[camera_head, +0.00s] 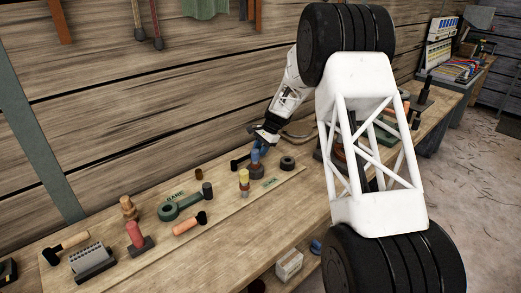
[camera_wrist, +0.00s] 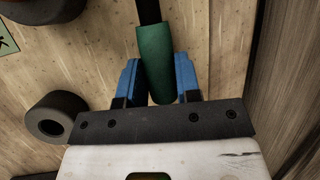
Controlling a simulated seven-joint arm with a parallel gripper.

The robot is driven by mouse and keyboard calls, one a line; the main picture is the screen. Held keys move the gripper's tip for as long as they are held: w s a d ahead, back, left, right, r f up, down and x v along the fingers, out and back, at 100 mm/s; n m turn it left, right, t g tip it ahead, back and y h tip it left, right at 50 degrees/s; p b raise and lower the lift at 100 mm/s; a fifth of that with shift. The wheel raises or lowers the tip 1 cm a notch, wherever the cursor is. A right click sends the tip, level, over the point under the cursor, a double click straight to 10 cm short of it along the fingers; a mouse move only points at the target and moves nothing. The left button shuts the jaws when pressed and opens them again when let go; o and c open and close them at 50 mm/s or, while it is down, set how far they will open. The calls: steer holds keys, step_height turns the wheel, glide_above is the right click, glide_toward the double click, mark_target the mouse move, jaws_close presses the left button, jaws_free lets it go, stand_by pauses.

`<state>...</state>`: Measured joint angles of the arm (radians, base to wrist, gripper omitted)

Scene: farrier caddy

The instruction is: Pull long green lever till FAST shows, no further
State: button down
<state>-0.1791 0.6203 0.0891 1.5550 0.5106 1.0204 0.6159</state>
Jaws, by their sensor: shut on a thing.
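In the wrist view a green cylindrical handle (camera_wrist: 154,62) on a black shaft (camera_wrist: 148,11) lies between the two blue fingers of my gripper (camera_wrist: 157,82). The gripper is shut on this green lever grip, and the shaft runs away toward the top of the picture. In the head view my gripper (camera_head: 261,148) is low over the far part of the bench board, and I cannot make out the green grip there. The word FAST is not readable in either view. A green label (camera_wrist: 5,40) with a black mark is cut off at the wrist view's left edge.
A dark ring (camera_wrist: 56,117) lies left of my gripper; it also shows in the head view (camera_head: 287,163). The plank wall is close behind.

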steer(key=shift+w+a+n+g+h, duration=0.15)
steer(key=shift+w+a+n+g, duration=0.15)
steer(key=shift+w+a+n, duration=0.45)
steer(key=shift+w+a+n+g+h, duration=0.15)
steer(key=shift+w+a+n+g, duration=0.15)
steer(key=shift+w+a+n, duration=0.45)
steer(key=shift+w+a+r+n+g+h, duration=0.1)
steer(key=shift+w+a+n+g+h, duration=0.1)
steer(key=shift+a+n, duration=0.6)
steer(key=shift+w+a+n+g+h, duration=0.2)
steer(key=shift+a+n, duration=0.5)
steer(key=shift+a, duration=0.15)
steer(key=c, duration=0.8)
jaws_free()
steer(key=v, duration=0.7)
steer(key=shift+r, duration=0.3)
steer(key=shift+w+d, duration=0.1)
steer(key=shift+w, duration=0.05)
steer(key=shift+c, duration=0.5)
